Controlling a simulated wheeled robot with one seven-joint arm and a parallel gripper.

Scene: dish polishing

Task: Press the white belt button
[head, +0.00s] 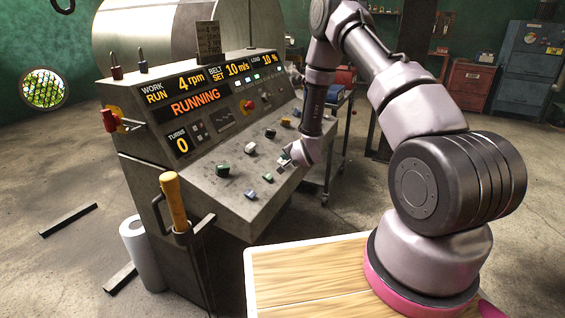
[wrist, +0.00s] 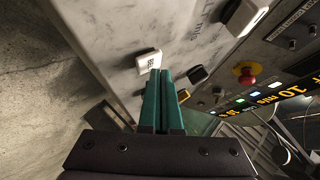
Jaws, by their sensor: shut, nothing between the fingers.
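A white button (wrist: 148,60) with a small dark marking stands on the grey console panel in the wrist view, close to the panel's edge. My gripper (wrist: 154,74) has its teal fingers together, with nothing between them. The fingertips point at the button and overlap its lower edge in the picture. I cannot tell whether they touch it.
A larger white control (wrist: 245,15) and a dark control (wrist: 197,75) are nearby in the wrist view, with a red emergency stop (wrist: 245,72) farther off. The display (head: 193,102) reads RUNNING.

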